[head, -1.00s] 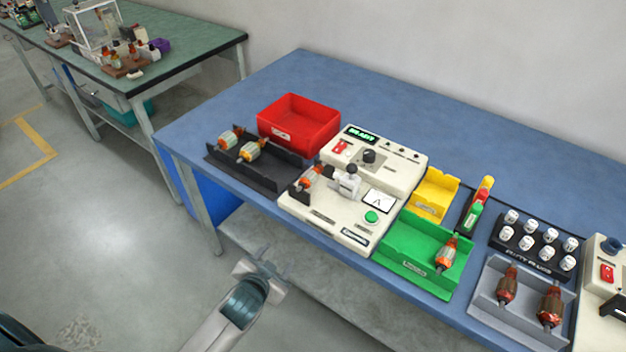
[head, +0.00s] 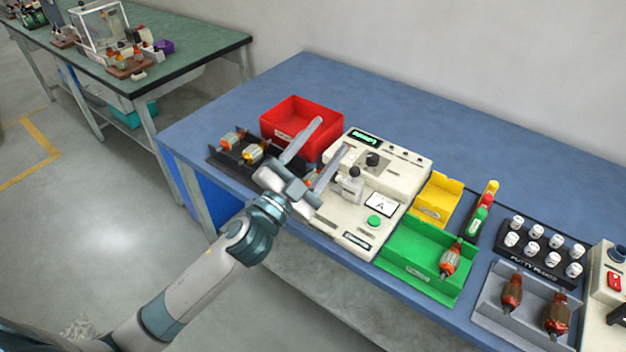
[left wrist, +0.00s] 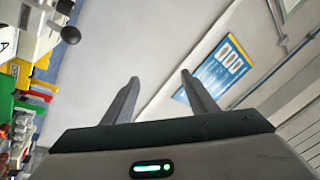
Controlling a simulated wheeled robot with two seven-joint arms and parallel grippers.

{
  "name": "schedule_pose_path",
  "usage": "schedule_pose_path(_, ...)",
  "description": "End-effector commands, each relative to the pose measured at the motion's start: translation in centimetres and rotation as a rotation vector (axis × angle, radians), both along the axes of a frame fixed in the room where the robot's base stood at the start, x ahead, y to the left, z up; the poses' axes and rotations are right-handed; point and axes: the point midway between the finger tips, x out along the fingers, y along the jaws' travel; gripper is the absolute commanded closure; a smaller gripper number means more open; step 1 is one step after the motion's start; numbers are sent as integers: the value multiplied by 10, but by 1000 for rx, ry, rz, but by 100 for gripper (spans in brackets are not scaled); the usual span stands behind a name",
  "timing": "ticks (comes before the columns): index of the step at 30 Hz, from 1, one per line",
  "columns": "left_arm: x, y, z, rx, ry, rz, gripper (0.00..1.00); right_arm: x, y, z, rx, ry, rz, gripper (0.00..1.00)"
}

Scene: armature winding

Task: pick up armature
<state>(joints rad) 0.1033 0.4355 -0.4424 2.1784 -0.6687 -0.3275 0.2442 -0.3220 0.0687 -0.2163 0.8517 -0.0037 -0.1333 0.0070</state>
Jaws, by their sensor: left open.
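My left gripper (head: 318,145) is open and empty, raised over the front left of the white test machine (head: 400,157), fingers pointing up and away. Two armatures with orange ends (head: 232,139) and yellowish middles (head: 253,154) lie in the black tray (head: 222,158) left of the gripper. Another armature (head: 311,178) on the machine is mostly hidden behind the gripper. One armature (head: 450,258) leans in the green bin (head: 405,265). Two darker armatures (head: 512,292) (head: 557,314) stand in the grey tray (head: 487,308). In the left wrist view the open fingers (left wrist: 160,95) hold nothing.
A red bin (head: 298,125) stands behind the black tray. A yellow bin (head: 437,198), a signal light (head: 483,210) and a black rack of white caps (head: 540,250) are further right. The back of the blue table (head: 400,105) is clear.

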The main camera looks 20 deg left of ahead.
Motion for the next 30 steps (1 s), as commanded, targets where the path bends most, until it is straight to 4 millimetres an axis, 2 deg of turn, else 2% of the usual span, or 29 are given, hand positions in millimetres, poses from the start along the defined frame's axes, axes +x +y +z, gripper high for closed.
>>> schedule_pose_path(1,0,-16,28,62,-104,-67,47,0,0,0,0,-1,0,69)
schedule_pose_path(3,-7,-40,56,152,-232,-164,47,1,0,0,0,-2,0,69)
schedule_pose_path(6,-22,-71,81,299,-393,-306,47,1,1,0,2,-4,0,69)
schedule_pose_path(8,-33,-88,88,398,-476,-391,47,2,1,0,2,-5,0,69)
schedule_pose_path(11,-48,-108,87,580,-587,-531,47,2,1,0,2,-7,0,69)
schedule_pose_path(15,-61,-117,66,866,-681,-713,47,3,2,0,3,-9,0,69)
schedule_pose_path(17,-61,-112,52,999,-696,-784,47,4,2,0,3,-10,0,69)
schedule_pose_path(20,-55,-91,28,1232,-684,-886,47,4,2,0,4,-11,0,69)
schedule_pose_path(23,-41,-55,6,1470,-623,-969,47,5,2,0,4,-13,0,69)
schedule_pose_path(25,-29,-22,-5,1629,-553,-1008,47,6,3,0,4,-14,0,69)
schedule_pose_path(30,-5,56,-12,1923,-348,-1050,47,6,3,0,6,-16,1,69)
